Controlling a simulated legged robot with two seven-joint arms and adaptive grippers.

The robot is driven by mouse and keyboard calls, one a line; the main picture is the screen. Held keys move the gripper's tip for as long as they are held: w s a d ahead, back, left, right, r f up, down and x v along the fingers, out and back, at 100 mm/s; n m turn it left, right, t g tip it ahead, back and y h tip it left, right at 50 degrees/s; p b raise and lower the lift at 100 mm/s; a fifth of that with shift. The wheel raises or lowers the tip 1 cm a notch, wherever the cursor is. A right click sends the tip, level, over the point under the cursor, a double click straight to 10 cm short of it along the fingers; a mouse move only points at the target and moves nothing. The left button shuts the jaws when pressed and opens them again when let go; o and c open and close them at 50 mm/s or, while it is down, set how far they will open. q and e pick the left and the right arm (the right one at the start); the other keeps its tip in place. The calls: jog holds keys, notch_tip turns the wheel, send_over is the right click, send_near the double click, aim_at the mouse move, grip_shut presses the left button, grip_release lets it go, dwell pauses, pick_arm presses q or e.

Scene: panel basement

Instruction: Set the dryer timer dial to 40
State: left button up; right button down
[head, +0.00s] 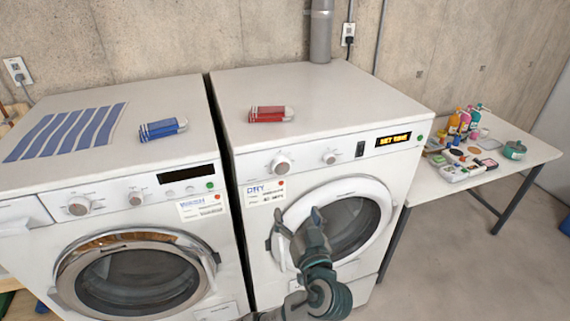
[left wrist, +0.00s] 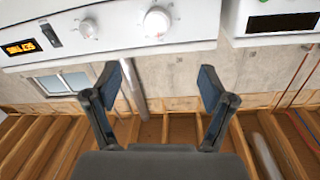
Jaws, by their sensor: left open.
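The dryer (head: 330,92) is the right-hand white machine, with a DRY label (head: 264,191). Its panel has a larger dial (head: 281,163) on the left and a smaller dial (head: 329,157) to its right. I cannot read their marks or tell which is the timer. An amber display (head: 393,139) is lit at the panel's right. My left gripper (head: 298,216) is open and empty in front of the dryer door, below the dials. In the left wrist view, upside down, the larger dial (left wrist: 157,22) lies beyond the open fingers (left wrist: 157,80), apart from them. The smaller dial (left wrist: 88,28) is beside it.
The washer (head: 180,98) stands left of the dryer, with a striped cloth (head: 66,133) and blue-white item (head: 163,129) on top. A red-white item (head: 270,114) lies on the dryer. A table (head: 530,150) with bottles and paints stands right. Floor in front of it is clear.

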aim_at(282, 169)
pick_arm(q)
jog(key=x, duration=0.5)
jog(key=p+x, duration=0.1)
jog(key=x, duration=0.4)
jog(key=p+x, duration=0.1)
jog(key=x, duration=0.4)
jog(key=shift+w+d+r, duration=0.1)
jog(key=shift+w+d, duration=0.15)
jog(key=shift+w, duration=0.15)
jog(key=shift+w+a+p, duration=0.25)
jog(key=shift+w+p, duration=0.05)
jog(key=shift+w, duration=0.3)
pick_arm(e)
jog(key=shift+s+d+r, duration=0.15)
jog(key=shift+s+r, duration=0.15)
jog(key=shift+r, duration=0.25)
jog(key=shift+s+d+r, duration=0.15)
jog(key=shift+s+r, duration=0.15)
jog(key=shift+r, duration=0.25)
pick_arm(q)
jog(key=c, duration=1.2)
